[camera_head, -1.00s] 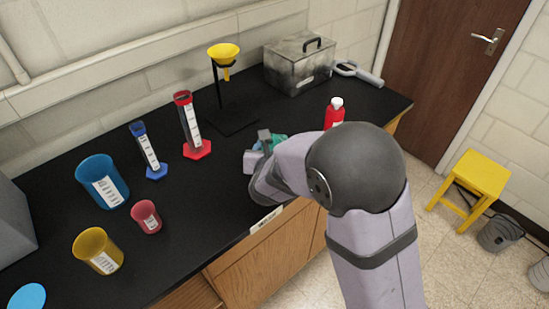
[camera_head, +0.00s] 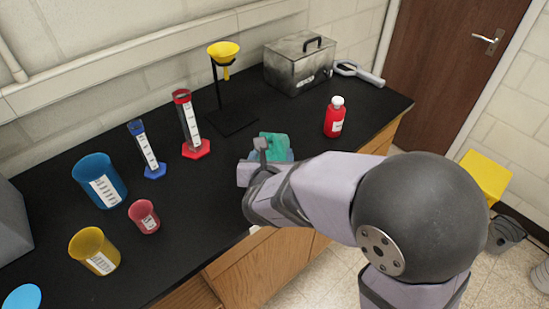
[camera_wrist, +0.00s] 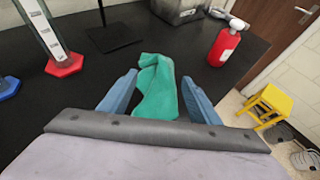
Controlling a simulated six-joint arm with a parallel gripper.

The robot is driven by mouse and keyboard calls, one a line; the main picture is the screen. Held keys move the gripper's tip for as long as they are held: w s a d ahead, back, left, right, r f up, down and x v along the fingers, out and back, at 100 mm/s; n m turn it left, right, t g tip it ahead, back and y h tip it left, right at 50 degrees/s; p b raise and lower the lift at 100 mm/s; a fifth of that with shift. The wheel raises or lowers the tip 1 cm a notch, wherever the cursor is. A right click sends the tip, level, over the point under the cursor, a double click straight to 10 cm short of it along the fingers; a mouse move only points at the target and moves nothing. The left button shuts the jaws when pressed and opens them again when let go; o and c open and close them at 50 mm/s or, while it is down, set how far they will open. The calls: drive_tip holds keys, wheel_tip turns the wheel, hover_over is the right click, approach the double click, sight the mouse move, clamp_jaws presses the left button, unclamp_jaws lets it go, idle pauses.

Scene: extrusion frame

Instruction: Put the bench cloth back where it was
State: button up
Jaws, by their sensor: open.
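The bench cloth (camera_head: 273,144) is a crumpled green cloth on the black bench, right of the red graduated cylinder. In the wrist view the cloth (camera_wrist: 157,88) lies between and ahead of the two blue fingers of my gripper (camera_wrist: 154,98). The gripper is open, with a gap between each finger and the cloth. Its near end is hidden behind the gripper body. In the head view my gripper (camera_head: 272,156) is low at the cloth and my wrist covers part of it. I cannot tell whether the cloth touches the palm.
A red bottle (camera_head: 334,117) stands right of the cloth. The red graduated cylinder (camera_head: 188,122) and the funnel stand (camera_head: 232,118) are behind and left. A metal box (camera_head: 299,66) is at the back. Beakers stand on the left. Bench between cloth and bottle is clear.

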idle(0.5)
drive_tip(key=s+d+f+m, duration=0.1)
drive_tip(key=m, duration=0.1)
drive_tip(key=s+d+f+m+g+h, duration=0.1)
drive_tip(key=d+m, duration=0.1)
drive_tip(key=m, duration=0.1)
drive_tip(key=s+d+f+m+g+h, duration=0.1)
drive_tip(key=d+m, duration=0.1)
drive_tip(key=m, duration=0.1)
drive_tip(key=shift+f, duration=0.4)
drive_tip(key=s+d+f+m+g, duration=0.2)
drive_tip(key=s+f+m+g, duration=0.15)
drive_tip(key=s+m, duration=0.35)
drive_tip(key=s+d+f+m+g, duration=0.2)
drive_tip(key=s+m+g, duration=0.2)
drive_tip(key=s+m, duration=0.25)
drive_tip(key=s+d+f+m+g, duration=0.3)
drive_tip(key=s+m+g, duration=0.1)
drive_tip(key=s+m, duration=0.35)
drive_tip(key=w+d+r+m+y, duration=0.1)
drive_tip(key=d+r+m+y, duration=0.1)
drive_tip(key=d+m, duration=0.5)
drive_tip(key=shift+w+r+t, duration=0.2)
drive_tip(key=shift+t, duration=0.25)
